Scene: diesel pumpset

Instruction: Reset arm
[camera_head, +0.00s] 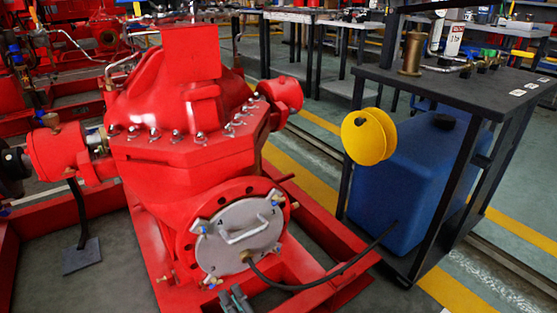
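My gripper (237,300) shows only in part at the bottom edge of the head camera view, as dark grey finger parts. It is in front of and below the round grey cover plate (240,237) on the red pump (190,160). The cover has a bar handle, the marks 4 and 3, and small clamps around its rim. I cannot tell whether the fingers are open or shut, and I see nothing held between them. The rest of the arm is out of view.
A black hose (325,284) runs from the cover's lower edge to the blue tank (410,180) under a black bench (455,88). A yellow reel (368,136) hangs at the bench's left side. Red frame rails (330,235) surround the pump. Grey floor lies left.

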